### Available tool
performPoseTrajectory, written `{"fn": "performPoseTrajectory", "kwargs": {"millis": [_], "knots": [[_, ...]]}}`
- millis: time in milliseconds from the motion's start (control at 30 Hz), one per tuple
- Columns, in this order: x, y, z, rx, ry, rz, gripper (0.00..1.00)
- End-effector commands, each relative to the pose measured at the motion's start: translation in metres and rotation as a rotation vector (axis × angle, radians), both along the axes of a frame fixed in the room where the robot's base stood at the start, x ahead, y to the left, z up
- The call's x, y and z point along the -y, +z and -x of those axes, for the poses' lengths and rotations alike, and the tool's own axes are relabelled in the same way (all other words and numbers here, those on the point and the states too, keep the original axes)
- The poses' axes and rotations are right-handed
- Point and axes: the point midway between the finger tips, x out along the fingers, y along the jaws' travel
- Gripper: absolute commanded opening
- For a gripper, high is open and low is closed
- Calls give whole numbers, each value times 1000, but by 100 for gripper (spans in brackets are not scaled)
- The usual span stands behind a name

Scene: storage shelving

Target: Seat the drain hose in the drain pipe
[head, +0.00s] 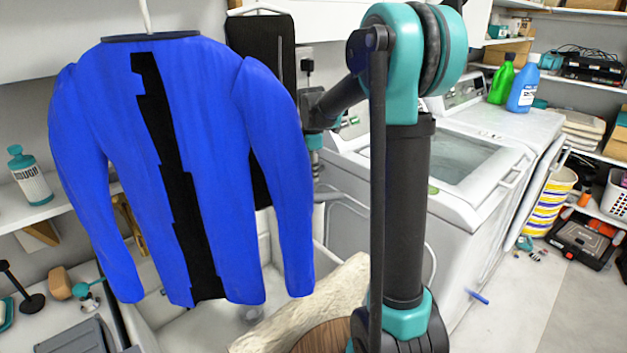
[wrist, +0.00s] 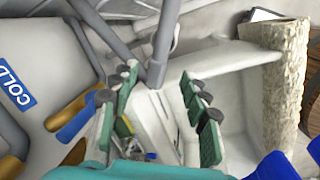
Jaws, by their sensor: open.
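My gripper (wrist: 160,82) is open in the wrist view, with a green-padded finger on each side and nothing gripped between them. Two grey tubes, one slanting from the upper left (wrist: 108,33) and one nearly upright (wrist: 164,42), meet just beyond the fingertips. I cannot tell which is the drain hose and which the drain pipe, or whether one sits inside the other. A thin pale hose (head: 347,199) loops by the machine's left side.
A blue garment (head: 215,150) hangs at the left, in front of the sink area. In the wrist view a COLD label (wrist: 17,88) and blue-and-yellow handles (wrist: 75,118) lie left of my gripper. A rough pale block (wrist: 287,85) stands at right.

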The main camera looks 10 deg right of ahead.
Motion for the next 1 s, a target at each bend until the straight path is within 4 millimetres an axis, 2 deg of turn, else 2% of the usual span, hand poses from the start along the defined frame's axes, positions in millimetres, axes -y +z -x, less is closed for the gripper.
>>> {"fn": "performPoseTrajectory", "kwargs": {"millis": [167, 267, 367, 567, 800, 900, 1000], "knots": [[2, 8, 8, 5, -29, -6, 46], [8, 4, 27, 21, -121, -26, 46], [17, -4, 59, 47, -283, -63, 46], [37, -32, 138, 106, -672, -163, 46], [52, -75, 234, 161, -1132, -305, 46], [56, -92, 268, 178, -1294, -360, 46], [58, -106, 292, 188, -1416, -405, 46]]}}
